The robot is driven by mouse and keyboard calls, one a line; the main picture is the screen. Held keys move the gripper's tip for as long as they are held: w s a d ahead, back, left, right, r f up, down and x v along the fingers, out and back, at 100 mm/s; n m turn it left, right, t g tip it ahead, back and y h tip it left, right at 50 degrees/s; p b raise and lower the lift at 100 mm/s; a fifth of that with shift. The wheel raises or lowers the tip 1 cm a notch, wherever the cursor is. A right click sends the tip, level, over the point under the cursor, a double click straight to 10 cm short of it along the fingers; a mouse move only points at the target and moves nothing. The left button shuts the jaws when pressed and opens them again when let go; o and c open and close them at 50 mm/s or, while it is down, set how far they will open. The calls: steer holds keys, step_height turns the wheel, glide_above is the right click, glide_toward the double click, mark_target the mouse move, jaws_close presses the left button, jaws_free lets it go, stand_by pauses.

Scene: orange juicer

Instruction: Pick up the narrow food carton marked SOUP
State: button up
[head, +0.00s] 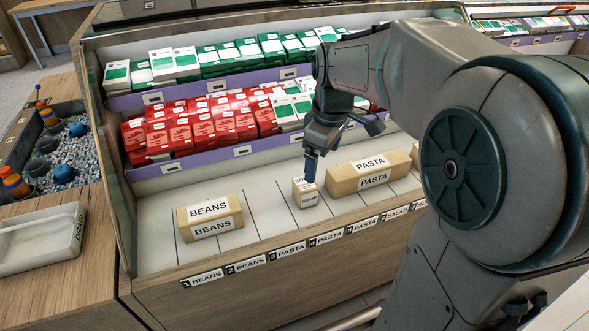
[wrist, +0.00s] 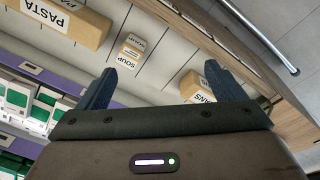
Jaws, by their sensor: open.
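The narrow SOUP carton (head: 306,196) is a small tan box with white labels, standing on the white shelf between the BEANS and PASTA cartons. My gripper (head: 311,170) points down at it, and a blue finger overlaps the carton's top edge in the head view. In the wrist view, my gripper (wrist: 160,78) is open and empty, with its two blue fingers wide apart. The SOUP carton (wrist: 130,52) shows there beyond the fingertips, nearer the left finger. It is not between the fingers; I cannot tell whether a finger touches it.
A long BEANS carton (head: 210,217) lies to the left and a long PASTA carton (head: 368,173) to the right. Red boxes (head: 200,125) and green-and-white boxes (head: 230,57) fill the racks behind. A glass side panel (head: 122,190) bounds the shelf at left.

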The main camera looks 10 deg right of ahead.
mark_target(305, 189)
steer(key=w+f+n+g+b, duration=0.1)
steer(key=w+f+n+b, duration=0.6)
steer(key=w+f+n, duration=0.6)
steer(key=f+m, duration=0.1)
steer(key=f, duration=0.1)
steer(key=w+f+b, duration=0.1)
steer(key=f, duration=0.2)
steer(key=w+f+m, duration=0.1)
steer(key=f, duration=0.1)
steer(key=shift+w+d+f+m, duration=0.1)
steer(key=shift+f+m, duration=0.2)
steer(key=shift+f, duration=0.1)
steer(key=f+b, duration=0.1)
steer(key=f, duration=0.4)
steer(key=shift+a+f+b, duration=0.15)
steer(key=shift+a+b, duration=0.05)
steer(key=shift+b, duration=0.1)
steer(key=c, duration=1.1)
